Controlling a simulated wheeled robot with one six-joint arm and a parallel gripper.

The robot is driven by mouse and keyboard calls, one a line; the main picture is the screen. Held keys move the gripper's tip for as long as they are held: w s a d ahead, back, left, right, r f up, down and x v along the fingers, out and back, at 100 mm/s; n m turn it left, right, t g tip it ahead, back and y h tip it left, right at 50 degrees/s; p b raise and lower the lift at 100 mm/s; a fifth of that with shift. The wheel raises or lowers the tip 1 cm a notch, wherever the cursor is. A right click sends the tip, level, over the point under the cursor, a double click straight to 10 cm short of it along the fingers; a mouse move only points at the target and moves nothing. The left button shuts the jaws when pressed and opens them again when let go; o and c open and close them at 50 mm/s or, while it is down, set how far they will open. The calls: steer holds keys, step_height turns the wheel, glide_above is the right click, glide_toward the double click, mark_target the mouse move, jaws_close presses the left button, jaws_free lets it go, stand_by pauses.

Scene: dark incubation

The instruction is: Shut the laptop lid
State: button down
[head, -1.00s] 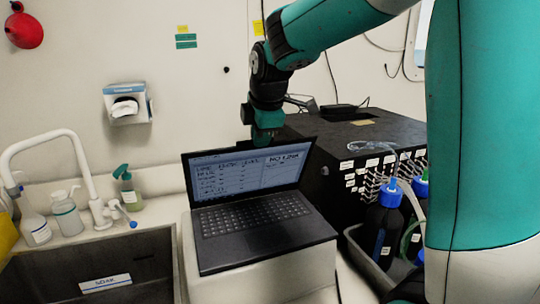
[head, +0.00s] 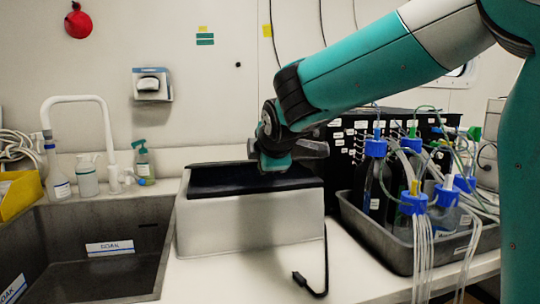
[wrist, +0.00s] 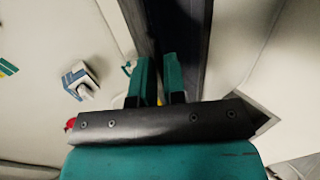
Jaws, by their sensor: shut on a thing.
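The laptop (head: 225,180) lies on a white box as a low dark slab. Its screen and keys are hidden, and the lid looks folded down to nearly flat; I cannot tell whether a small gap is left. My gripper (head: 275,168) is at the laptop's upper side, right of its middle, and hides part of it. In the wrist view the two green fingers of my gripper (wrist: 158,60) are close together at the dark laptop (wrist: 190,40), shut on the edge of its lid. The exact contact is hard to see.
The white box (head: 250,230) bears the laptop. A dark sink (head: 75,262) lies to its left, with a white tap and bottles behind. A grey tray (head: 375,238) of blue-capped bottles with tubes stands to the right. A black cable (head: 323,260) hangs at the box's right.

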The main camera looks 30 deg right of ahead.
steer(key=shift+s+a+f+b, duration=0.15)
steer(key=shift+f+b, duration=0.25)
steer(key=shift+f, duration=0.6)
steer(key=shift+s+a+f+b, duration=0.15)
steer(key=shift+f+b, duration=0.25)
steer(key=shift+f, duration=0.55)
steer(key=shift+d, duration=0.1)
steer(key=c, duration=1.3)
jaws_free()
steer(key=shift+o, duration=0.2)
steer(key=shift+r, duration=0.1)
steer(key=p+v, duration=1.2)
steer(key=v, duration=0.5)
steer(key=shift+r, duration=0.15)
